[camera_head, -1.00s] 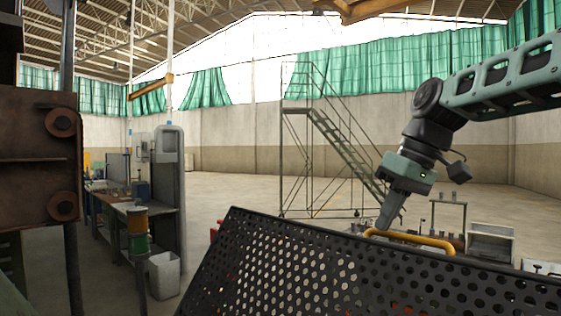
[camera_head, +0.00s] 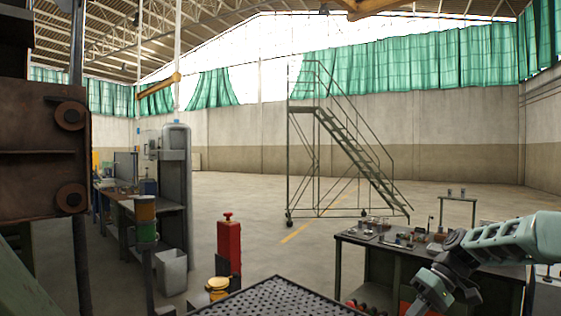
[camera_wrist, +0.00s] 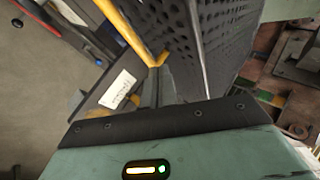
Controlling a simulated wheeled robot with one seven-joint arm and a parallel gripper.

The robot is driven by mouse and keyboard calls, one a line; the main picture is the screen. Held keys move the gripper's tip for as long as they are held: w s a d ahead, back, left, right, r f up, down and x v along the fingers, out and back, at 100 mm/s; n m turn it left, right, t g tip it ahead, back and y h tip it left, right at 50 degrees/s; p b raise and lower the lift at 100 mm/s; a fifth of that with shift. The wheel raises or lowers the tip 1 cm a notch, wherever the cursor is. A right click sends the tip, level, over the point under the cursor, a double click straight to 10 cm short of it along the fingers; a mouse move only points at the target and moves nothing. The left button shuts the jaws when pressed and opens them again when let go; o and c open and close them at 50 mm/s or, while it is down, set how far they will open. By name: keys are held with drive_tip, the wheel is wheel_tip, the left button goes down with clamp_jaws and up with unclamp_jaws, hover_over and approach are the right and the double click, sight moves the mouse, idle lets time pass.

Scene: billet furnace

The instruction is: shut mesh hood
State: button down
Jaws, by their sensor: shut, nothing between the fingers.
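The mesh hood (camera_head: 280,296) is a dark perforated panel at the bottom of the head view, lying low and nearly flat, with most of it below the frame. In the wrist view its perforated face (camera_wrist: 230,35) fills the upper middle. Its yellow bar handle (camera_wrist: 126,32) runs down to my fingertips. My gripper (camera_wrist: 160,78) is shut and empty, with its tips at the lower end of the handle; I cannot tell whether they touch it. In the head view my arm reaches down at the lower right, and the fingertips are not clear.
A dark workbench (camera_head: 385,248) with small items stands behind my arm. A red cylinder (camera_head: 229,245) stands left of the hood. A rusty furnace part (camera_head: 40,150) fills the left edge. A rolling staircase (camera_head: 345,140) stands farther back. The middle floor is open.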

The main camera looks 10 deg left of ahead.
drive_tip(key=shift+s+a+f+b, duration=0.1)
drive_tip(key=shift+f+b, duration=0.1)
drive_tip(key=shift+f, duration=0.6)
drive_tip(key=shift+s+f+b, duration=0.15)
drive_tip(key=shift+f+b, duration=0.1)
drive_tip(key=shift+f, duration=0.55)
drive_tip(key=shift+s+a+f+b, duration=0.1)
drive_tip(key=shift+f+b, duration=0.1)
drive_tip(key=shift+f, duration=0.6)
drive_tip(key=shift+d, duration=0.1)
drive_tip(key=p+v, duration=0.3)
drive_tip(key=v, duration=1.5)
drive_tip(key=shift+r, duration=0.55)
drive_tip(key=shift+w, duration=0.1)
